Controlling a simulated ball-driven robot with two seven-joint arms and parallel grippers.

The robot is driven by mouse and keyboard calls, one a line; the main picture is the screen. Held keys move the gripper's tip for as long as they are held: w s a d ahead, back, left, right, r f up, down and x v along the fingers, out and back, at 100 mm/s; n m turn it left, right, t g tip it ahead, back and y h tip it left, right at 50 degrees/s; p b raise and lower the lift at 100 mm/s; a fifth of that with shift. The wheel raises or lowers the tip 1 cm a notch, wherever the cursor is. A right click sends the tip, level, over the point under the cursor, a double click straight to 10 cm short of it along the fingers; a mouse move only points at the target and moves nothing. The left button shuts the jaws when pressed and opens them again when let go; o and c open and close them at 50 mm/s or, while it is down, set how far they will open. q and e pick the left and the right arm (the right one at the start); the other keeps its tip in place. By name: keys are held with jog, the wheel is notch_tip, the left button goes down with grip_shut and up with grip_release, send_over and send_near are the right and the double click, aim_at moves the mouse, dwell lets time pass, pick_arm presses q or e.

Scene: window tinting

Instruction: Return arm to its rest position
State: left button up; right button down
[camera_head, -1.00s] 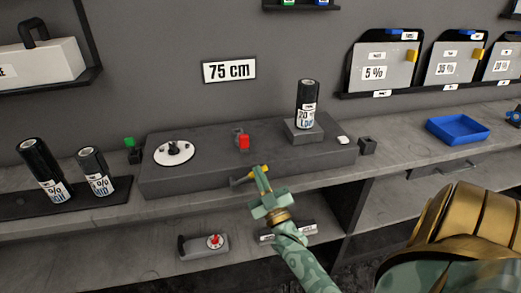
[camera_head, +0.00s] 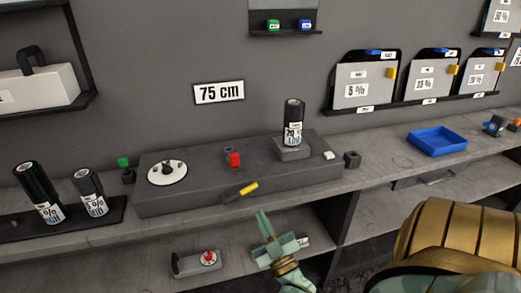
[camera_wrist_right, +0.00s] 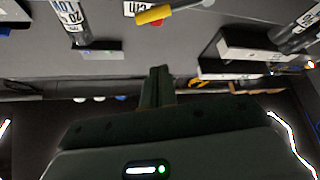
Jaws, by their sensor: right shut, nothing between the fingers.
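My right gripper (camera_head: 265,228) is shut and empty, pointing up in front of the bench, below the dark raised block's front edge. It also shows in the right wrist view (camera_wrist_right: 158,78), fingers together. My right arm comes in from the lower right of the head view. A yellow-handled tool (camera_head: 247,190) rests at the block's front edge, beyond and apart from the fingertips. It also shows in the right wrist view (camera_wrist_right: 155,14). My left gripper does not show.
The dark block (camera_head: 210,185) carries a white dial (camera_head: 167,172), a red switch (camera_head: 234,160) and an upright film roll (camera_head: 294,124). Two rolls (camera_head: 38,192) stand at left. A blue tray (camera_head: 437,142) sits at right. A lower shelf holds a device with a red knob (camera_head: 196,263).

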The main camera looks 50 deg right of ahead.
dwell(0.4)
jog(key=s+a+f+g+y, duration=0.2)
jog(key=s+a+f+g, duration=0.15)
jog(key=f, duration=0.65)
jog(key=s+a+f+n+g+y, duration=0.1)
jog(key=s+a+f+g+y, duration=0.2)
jog(key=f, duration=0.7)
jog(key=s+a+f+g+y, duration=0.2)
jog(key=a+f+g, duration=0.2)
jog(key=f, duration=0.6)
jog(key=s+f+g, duration=0.4)
jog(key=s, duration=0.6)
jog(key=s+a+f+n+g, duration=0.1)
jog(key=s+f+g, duration=0.2)
jog(key=s, duration=0.8)
jog(key=s+a+f+g, duration=0.1)
jog(key=s+f+g, duration=0.3)
jog(key=s+f, duration=0.3)
jog(key=s, duration=0.4)
jog(key=shift+a+n+g+y, duration=0.25)
jog(key=shift+n+g+y, duration=0.05)
jog(key=shift+g, duration=0.05)
jog(key=shift+w, duration=0.1)
